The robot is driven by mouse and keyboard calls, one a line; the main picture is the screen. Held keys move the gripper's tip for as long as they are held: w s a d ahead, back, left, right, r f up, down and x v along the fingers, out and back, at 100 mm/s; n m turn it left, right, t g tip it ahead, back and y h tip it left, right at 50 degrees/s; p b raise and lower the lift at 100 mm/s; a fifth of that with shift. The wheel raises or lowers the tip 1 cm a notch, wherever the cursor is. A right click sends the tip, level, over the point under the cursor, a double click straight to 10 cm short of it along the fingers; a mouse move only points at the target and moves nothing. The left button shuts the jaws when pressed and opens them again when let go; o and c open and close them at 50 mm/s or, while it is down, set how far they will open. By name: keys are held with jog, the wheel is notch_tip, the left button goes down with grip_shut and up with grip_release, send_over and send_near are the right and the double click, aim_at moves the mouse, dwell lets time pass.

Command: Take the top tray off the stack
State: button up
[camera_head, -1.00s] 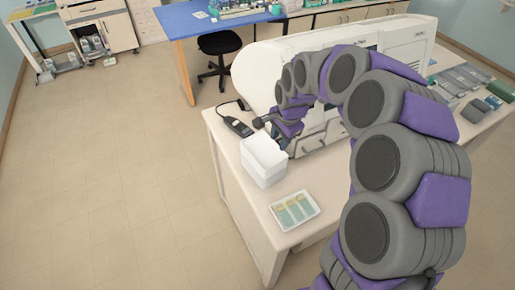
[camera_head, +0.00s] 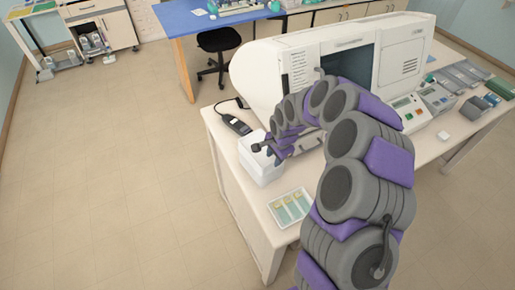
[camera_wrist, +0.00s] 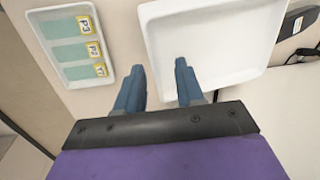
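A stack of white trays (camera_head: 262,172) stands at the near left corner of the table, beside the large white machine. In the wrist view the top tray (camera_wrist: 215,78) is empty, with a raised rim. My gripper (camera_wrist: 158,72) is open, its two blue fingers apart with nothing between them. In that view the right finger overlaps the tray's near-left part and the left finger lies just outside its left rim. In the head view my gripper (camera_head: 262,145) is over the stack. I cannot tell whether the fingers touch the tray.
A white tray with labelled slides (camera_head: 291,207) lies in front of the stack; it also shows in the wrist view (camera_wrist: 72,14). A dark handheld device (camera_head: 236,124) lies behind the stack. The white machine (camera_head: 300,65) stands close on the right.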

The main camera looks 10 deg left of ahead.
jog(key=shift+d+f, duration=0.65)
jog(key=shift+d, duration=0.35)
jog(key=shift+a, duration=1.25)
jog(key=c, duration=0.3)
jog(key=shift+s+a+f, duration=0.1)
jog(key=shift+c, duration=1.6)
jog(key=shift+d, duration=0.7)
grip_shut()
